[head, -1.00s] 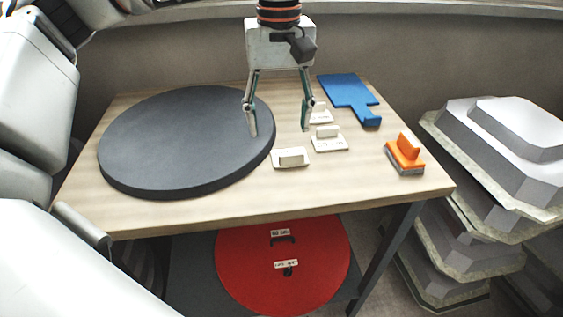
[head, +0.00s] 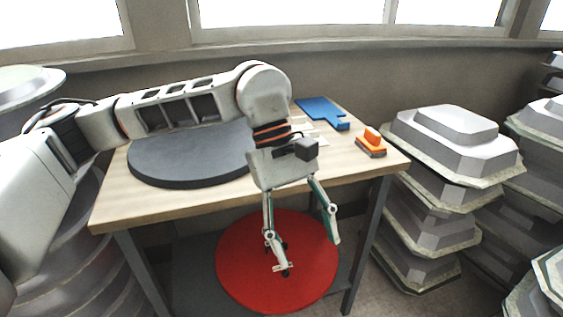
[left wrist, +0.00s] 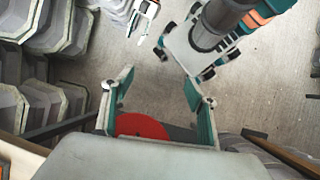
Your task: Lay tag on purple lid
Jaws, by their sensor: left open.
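No purple lid shows; the lids in view are a dark grey disc (head: 185,160) on the table and a red disc (head: 235,265) on the lower shelf. White tags (head: 322,140) lie on the table right of the grey disc, partly hidden by my left wrist. What looks like my right gripper (left wrist: 142,17) is small there.
The wooden table (head: 115,212) has a blue paddle-shaped piece (head: 323,112) and an orange-handled block (head: 371,143) at its right. Stacked grey-white moulds (head: 445,140) stand close on the right. A table leg (head: 367,245) borders the shelf. Open floor shows in the left wrist view (left wrist: 275,90).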

